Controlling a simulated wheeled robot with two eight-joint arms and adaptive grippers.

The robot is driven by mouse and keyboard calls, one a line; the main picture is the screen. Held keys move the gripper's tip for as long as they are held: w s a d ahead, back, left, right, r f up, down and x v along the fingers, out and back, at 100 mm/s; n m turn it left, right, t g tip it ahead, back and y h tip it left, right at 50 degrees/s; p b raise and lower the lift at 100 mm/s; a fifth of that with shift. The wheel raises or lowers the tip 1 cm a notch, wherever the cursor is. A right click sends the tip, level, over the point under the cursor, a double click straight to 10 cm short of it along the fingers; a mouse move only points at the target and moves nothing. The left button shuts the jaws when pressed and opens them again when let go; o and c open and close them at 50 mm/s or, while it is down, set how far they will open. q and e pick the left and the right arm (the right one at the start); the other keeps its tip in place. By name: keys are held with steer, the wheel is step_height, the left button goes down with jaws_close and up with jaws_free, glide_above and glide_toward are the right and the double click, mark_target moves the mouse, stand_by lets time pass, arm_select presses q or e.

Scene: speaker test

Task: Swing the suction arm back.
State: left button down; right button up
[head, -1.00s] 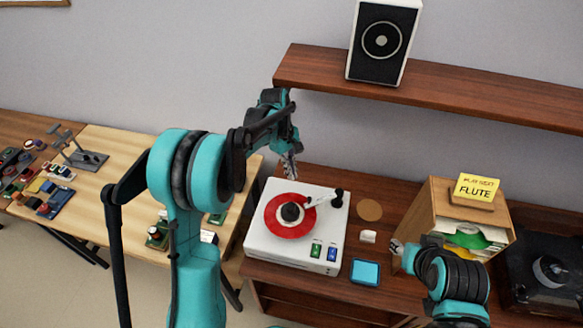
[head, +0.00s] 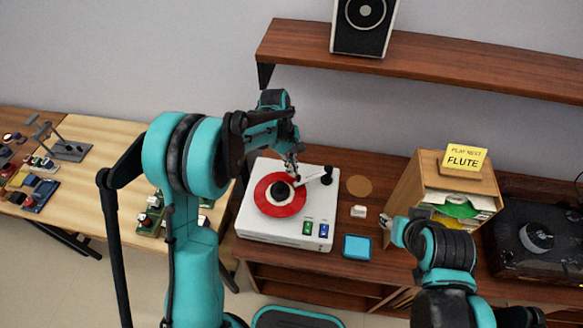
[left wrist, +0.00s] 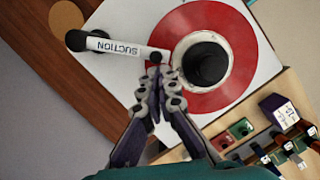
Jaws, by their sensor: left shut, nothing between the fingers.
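The white suction arm (head: 316,177) lies over the right part of the red record (head: 267,203) on the white player (head: 246,222). In the left wrist view, the suction arm (left wrist: 118,46) reads "SUCTION"; its black pivot is at the left and its tip lies over the record's edge, near the dark centre knob (left wrist: 206,64). My left gripper (head: 297,179) is shut and empty. Its fingertips (left wrist: 160,76) are right by the suction arm's tip; I cannot tell whether they touch. My right gripper (head: 399,232) is by the wooden record box, its jaws unclear.
The wooden record box (head: 405,196) stands right of the player, with a yellow "FLUTE" note (head: 465,159) on top. A blue pad (head: 357,247), a small white block (head: 358,211) and a brown disc (head: 359,186) lie between. A shelf (head: 440,72) with a speaker (head: 361,40) hangs above.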

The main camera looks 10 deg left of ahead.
arm_select(q)
steer(key=shift+s+d, duration=0.1)
steer(key=shift+s, duration=0.05)
steer(key=shift+s+d+n+t+b, duration=0.2)
steer(key=shift+s+d+n, duration=0.15)
steer(key=shift+s+n, duration=0.2)
steer(key=shift+s+d+n+t+b, duration=0.1)
steer(key=shift+s+d+n+b, duration=0.15)
steer(key=shift+s+n, duration=0.3)
steer(key=s+d+n+t+b, duration=0.1)
steer(key=s+d+n, duration=0.3)
steer(key=d, duration=0.4)
steer(key=shift+s+n, duration=0.25)
steer(key=shift+n, duration=0.65)
steer(key=shift+d, duration=0.1)
